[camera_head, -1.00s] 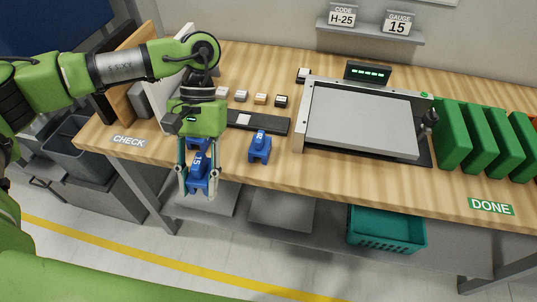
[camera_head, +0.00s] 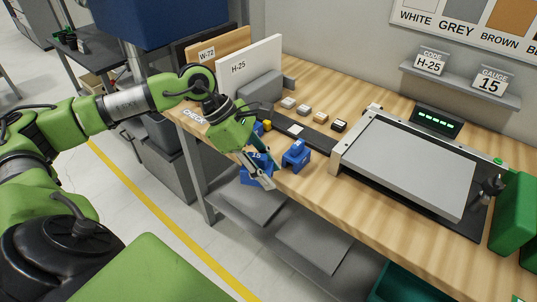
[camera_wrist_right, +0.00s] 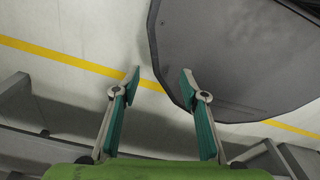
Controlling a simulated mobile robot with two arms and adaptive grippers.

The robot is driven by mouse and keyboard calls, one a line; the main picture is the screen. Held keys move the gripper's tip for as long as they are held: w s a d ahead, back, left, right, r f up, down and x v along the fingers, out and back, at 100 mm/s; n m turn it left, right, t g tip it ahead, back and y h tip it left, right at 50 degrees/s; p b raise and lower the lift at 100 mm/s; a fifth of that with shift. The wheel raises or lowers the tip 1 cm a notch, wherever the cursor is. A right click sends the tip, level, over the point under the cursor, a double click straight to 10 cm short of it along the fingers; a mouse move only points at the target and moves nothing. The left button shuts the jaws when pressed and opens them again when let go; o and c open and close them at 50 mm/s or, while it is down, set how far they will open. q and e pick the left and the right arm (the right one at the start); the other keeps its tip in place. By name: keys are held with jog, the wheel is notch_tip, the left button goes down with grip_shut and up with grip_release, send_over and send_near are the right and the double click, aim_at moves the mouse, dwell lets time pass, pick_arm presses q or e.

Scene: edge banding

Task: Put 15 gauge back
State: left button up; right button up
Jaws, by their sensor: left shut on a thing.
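The blue 15 gauge (camera_head: 252,178) is held in my left gripper (camera_head: 268,174), which is shut on it by the table's front edge. The gauge tilts in the head view and its white 15 shows. A second blue gauge (camera_head: 296,157) stands on the table just right of it; its number is hard to read. A further bit of blue shows behind the gripper. My right gripper (camera_wrist_right: 158,76) shows only in its wrist view, open and empty above the floor.
A white H-25 board (camera_head: 250,62) stands at the back left. Several small blocks (camera_head: 304,111) and a dark strip lie behind the gauges. The grey-topped machine (camera_head: 410,160) fills the right. A shelf (camera_head: 450,85) carries H-25 and 15 signs.

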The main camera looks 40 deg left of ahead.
pick_arm(q)
jog(key=w+a+r+n+t+y+b, duration=0.35)
jog(key=a+r+n+y, duration=0.25)
jog(key=a+n, duration=0.6)
pick_arm(e)
notch_tip(320, 180, down, 4)
jog(key=d, duration=0.2)
pick_arm(q)
jog(key=shift+n+t, duration=0.3)
jog(key=shift+t, duration=0.05)
jog(key=w+f+p, duration=0.2)
jog(key=w, duration=0.2)
jog(key=w+d+f+p, duration=0.1)
jog(key=w+f+p, duration=0.2)
jog(key=w, duration=0.2)
jog(key=w+d+f+p, duration=0.1)
jog(key=w+f+p, duration=0.2)
jog(key=w, duration=0.1)
jog(key=shift+w+d+f, duration=0.1)
jog(key=shift+w+f, duration=0.45)
jog(key=shift+f, duration=0.15)
notch_tip(320, 180, down, 3)
jog(key=shift+p, duration=1)
jog(key=shift+f, duration=0.25)
jog(key=o, duration=1.3)
pick_arm(e)
notch_tip(320, 180, up, 10)
jog(key=shift+a+f, duration=0.2)
jog(key=shift+f, duration=0.05)
